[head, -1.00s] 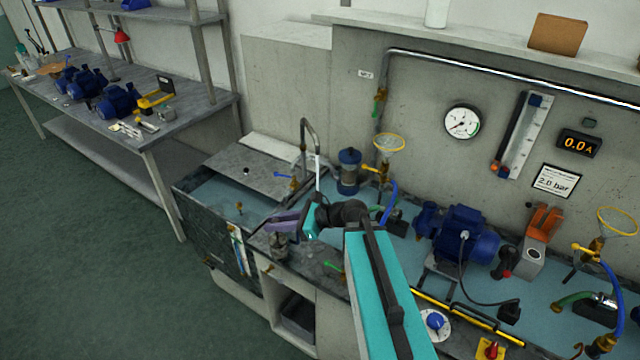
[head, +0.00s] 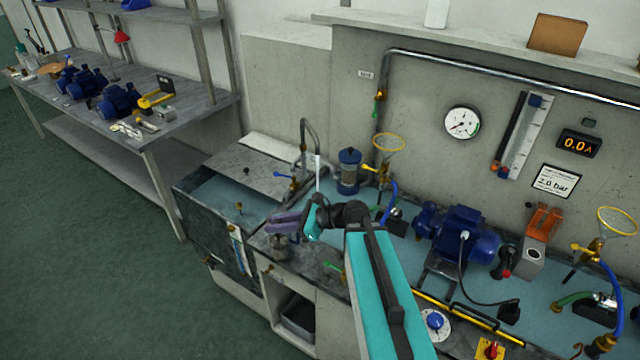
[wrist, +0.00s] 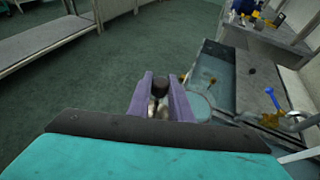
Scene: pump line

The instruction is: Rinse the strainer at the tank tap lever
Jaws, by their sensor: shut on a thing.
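My gripper (head: 284,223), with purple fingers, is shut on the strainer (head: 280,246), a small greyish piece below the fingers in the head view. In the wrist view the fingers (wrist: 162,100) close around its dark round top (wrist: 160,80); a paler part below is mostly hidden. The tank tap lever (head: 284,175) is blue and stands behind and above my gripper, apart from it. It also shows in the wrist view (wrist: 272,97), right of the fingers. The tap's grey spout (head: 308,125) arches up behind the lever. I see no clear water stream.
The open water tank (head: 183,189) lies left of my gripper, with a grey cover plate (head: 235,165) across its back. A blue-capped cylinder (head: 348,170), a yellow-rimmed funnel (head: 389,142) and a blue pump (head: 460,235) stand to the right. Floor at left is clear.

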